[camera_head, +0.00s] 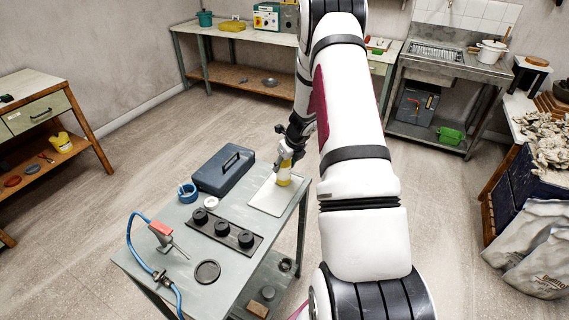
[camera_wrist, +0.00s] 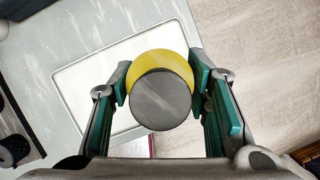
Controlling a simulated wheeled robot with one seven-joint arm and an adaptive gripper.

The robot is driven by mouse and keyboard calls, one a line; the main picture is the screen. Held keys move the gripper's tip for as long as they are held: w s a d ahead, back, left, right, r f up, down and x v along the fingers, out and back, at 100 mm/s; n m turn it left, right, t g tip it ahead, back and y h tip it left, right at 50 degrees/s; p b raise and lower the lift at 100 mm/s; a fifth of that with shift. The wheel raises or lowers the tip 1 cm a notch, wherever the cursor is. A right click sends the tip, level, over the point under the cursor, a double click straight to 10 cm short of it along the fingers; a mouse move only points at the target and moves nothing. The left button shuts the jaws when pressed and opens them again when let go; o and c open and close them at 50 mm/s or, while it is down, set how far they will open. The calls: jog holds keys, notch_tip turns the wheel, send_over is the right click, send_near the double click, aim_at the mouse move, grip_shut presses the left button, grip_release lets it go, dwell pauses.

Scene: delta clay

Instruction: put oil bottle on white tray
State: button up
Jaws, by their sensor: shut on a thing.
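The oil bottle (camera_head: 284,176) has a yellow body and stands upright between the fingers of my gripper (camera_head: 287,158). In the wrist view I look down on its dark round cap and yellow shoulder (camera_wrist: 160,92), with a green-padded finger on each side. My gripper (camera_wrist: 162,95) is shut on it. The white tray (camera_head: 266,200) lies flat on the grey table, and it also shows in the wrist view (camera_wrist: 85,92). The bottle is over the tray's far right part. I cannot tell whether its base touches the tray.
On the same grey table (camera_head: 178,265) are a dark blue toolbox (camera_head: 222,172), a black holder with several round pieces (camera_head: 223,232), a blue-rimmed tape roll (camera_head: 187,193) and a red-handled torch with blue hose (camera_head: 162,232). The table's right edge is close to the tray.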

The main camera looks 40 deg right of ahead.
jog(key=shift+f, duration=0.15)
jog(key=o, duration=1.4)
